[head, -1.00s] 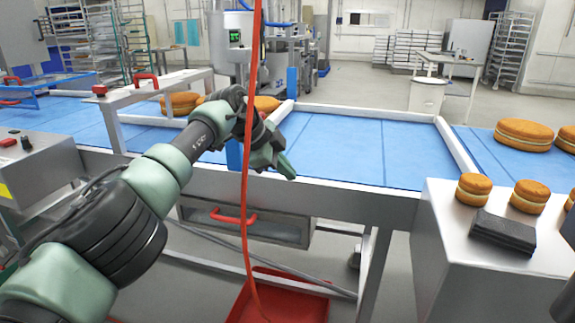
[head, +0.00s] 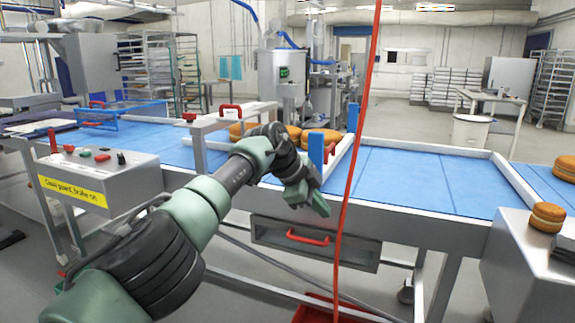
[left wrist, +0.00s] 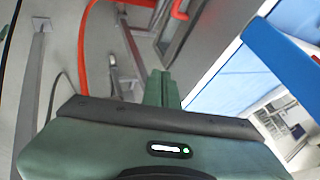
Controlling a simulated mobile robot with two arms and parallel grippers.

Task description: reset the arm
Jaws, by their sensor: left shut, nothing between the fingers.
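My left arm comes in from the lower left in the head view. Its gripper (head: 318,205) is shut and empty, pointing down to the right, in front of the conveyor's near edge and above the drawer. In the left wrist view the closed fingers (left wrist: 161,88) are side by side with nothing between them. My right gripper does not show in either view.
A blue conveyor (head: 405,180) runs behind the gripper, with filled rounds (head: 320,138) on it. A blue post (head: 316,150) stands close by. A red hose (head: 358,150) hangs just right of the gripper. A control box (head: 100,182) stands left.

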